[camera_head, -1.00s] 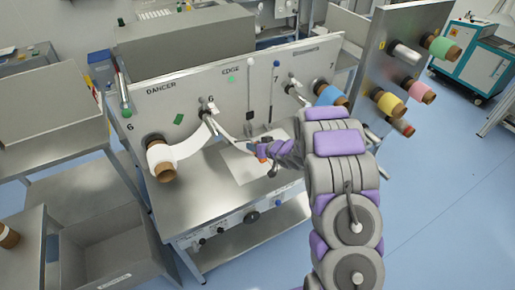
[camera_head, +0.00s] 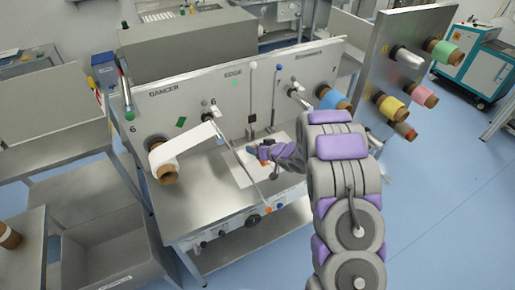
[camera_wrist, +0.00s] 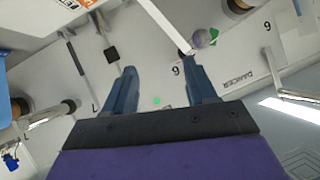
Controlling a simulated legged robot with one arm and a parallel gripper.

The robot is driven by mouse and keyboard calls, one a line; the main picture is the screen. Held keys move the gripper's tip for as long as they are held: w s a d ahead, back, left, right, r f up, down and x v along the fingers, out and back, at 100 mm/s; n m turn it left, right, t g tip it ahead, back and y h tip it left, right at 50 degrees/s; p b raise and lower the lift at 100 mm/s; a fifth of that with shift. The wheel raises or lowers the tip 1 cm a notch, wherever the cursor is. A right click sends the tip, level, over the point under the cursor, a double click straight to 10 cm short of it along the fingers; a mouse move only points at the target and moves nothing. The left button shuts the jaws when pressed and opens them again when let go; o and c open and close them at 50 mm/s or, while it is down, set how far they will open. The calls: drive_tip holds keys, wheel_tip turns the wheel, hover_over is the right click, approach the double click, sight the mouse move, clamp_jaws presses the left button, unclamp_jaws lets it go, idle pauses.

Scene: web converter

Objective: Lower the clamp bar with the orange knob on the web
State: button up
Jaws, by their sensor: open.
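The clamp bar (camera_head: 240,164) is a thin grey bar. It slopes down from the panel, and its orange knob (camera_head: 267,210) is at the lower front end, over the table edge. The white web (camera_head: 190,141) runs from a roll at the left toward the panel. I cannot tell whether the bar touches it. My gripper (camera_head: 257,152) is open and empty, above and behind the knob and apart from it. In the wrist view my open gripper (camera_wrist: 160,69) faces the panel, with a bar (camera_wrist: 165,25) beyond the fingertips.
The steel table (camera_head: 200,205) holds a white sheet (camera_head: 240,176). Two upright levers (camera_head: 251,95) stand against the panel behind my gripper. Coloured rolls (camera_head: 330,98) project at the right. A grey bin (camera_head: 105,250) stands at the lower left.

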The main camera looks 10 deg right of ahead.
drive_tip(key=b+v, duration=0.1)
drive_tip(key=v, duration=1.6)
drive_tip(key=shift+d, duration=0.15)
drive_tip(key=shift+b, duration=0.35)
drive_tip(key=s+d+f+m+g+h+b, duration=0.1)
drive_tip(key=s+d+h+b, duration=0.2)
drive_tip(key=d+h+b, duration=0.4)
drive_tip(key=s+d+f+m+g+h+b, duration=0.25)
drive_tip(key=s+b, duration=0.25)
drive_tip(key=s, duration=0.3)
drive_tip(key=s+a+f+g+y+b, duration=0.1)
drive_tip(key=s+a, duration=0.4)
drive_tip(key=s, duration=0.5)
drive_tip(key=s+a+f+g+y+b, duration=0.1)
drive_tip(key=s+a+f+g+b, duration=0.2)
drive_tip(key=s, duration=0.7)
drive_tip(key=s+a+f+g+y+b, duration=0.1)
drive_tip(key=s+a+f+g+b, duration=0.1)
drive_tip(key=s+a+g+b, duration=0.2)
drive_tip(key=s+a+n+b, duration=0.1)
drive_tip(key=s+a, duration=0.2)
drive_tip(key=s, duration=0.2)
drive_tip(key=shift+s+a+g+b, duration=0.35)
drive_tip(key=shift+s+a, duration=0.05)
idle(0.5)
